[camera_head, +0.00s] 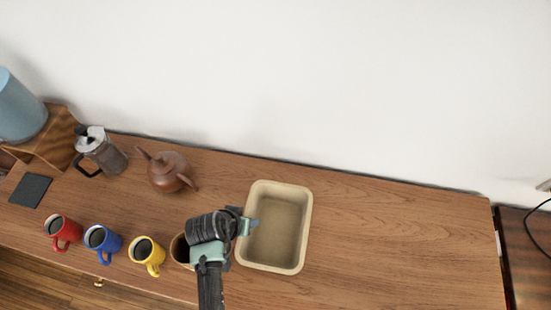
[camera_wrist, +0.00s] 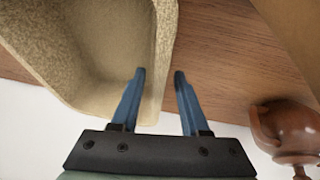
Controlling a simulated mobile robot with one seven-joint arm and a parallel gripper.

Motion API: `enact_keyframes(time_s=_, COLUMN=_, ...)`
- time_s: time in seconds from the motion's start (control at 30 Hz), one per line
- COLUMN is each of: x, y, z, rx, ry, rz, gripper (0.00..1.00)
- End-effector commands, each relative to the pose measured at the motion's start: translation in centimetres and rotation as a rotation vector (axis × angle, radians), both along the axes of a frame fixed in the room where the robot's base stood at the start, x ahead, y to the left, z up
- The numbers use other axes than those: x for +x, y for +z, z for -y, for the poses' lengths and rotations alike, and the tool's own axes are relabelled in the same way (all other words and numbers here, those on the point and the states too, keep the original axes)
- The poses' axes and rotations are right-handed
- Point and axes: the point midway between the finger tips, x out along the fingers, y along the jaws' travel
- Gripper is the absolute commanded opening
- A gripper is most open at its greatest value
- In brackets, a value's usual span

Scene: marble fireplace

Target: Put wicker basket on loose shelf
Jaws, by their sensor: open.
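A beige, open-topped rectangular tub, which I take for the wicker basket (camera_head: 305,230), stands on the wooden cabinet top. It shows speckled in the wrist view (camera_wrist: 60,75). My gripper (camera_head: 254,226) is at its left wall in the head view. In the wrist view, the open blue fingers (camera_wrist: 160,73) straddle the wall, one over the inside and one outside above the wood. Contact with the wall cannot be told. No loose shelf can be told for sure; a brown wooden piece (camera_head: 52,142) stands at the far left.
A brown teapot (camera_head: 168,172) and a moka pot (camera_head: 105,156) stand at the back left. Red (camera_head: 64,236), blue (camera_head: 108,246) and yellow (camera_head: 153,256) mugs line the front. A brown cup (camera_head: 180,251) is partly hidden by my arm. The cabinet top (camera_head: 400,245) is clear at right.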

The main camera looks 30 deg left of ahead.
Motion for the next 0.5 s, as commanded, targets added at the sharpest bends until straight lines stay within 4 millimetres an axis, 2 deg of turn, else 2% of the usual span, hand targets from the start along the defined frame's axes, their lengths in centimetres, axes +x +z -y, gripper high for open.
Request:
enact_keyframes(time_s=0.23, x=1.3, y=-2.6, z=0.4, rx=-0.002, ry=0.000, rz=0.000, gripper=0.45)
enact_keyframes(time_s=0.5, x=1.6, y=-3.3, z=0.4, rx=0.001, ry=-0.001, rz=0.001, gripper=0.45)
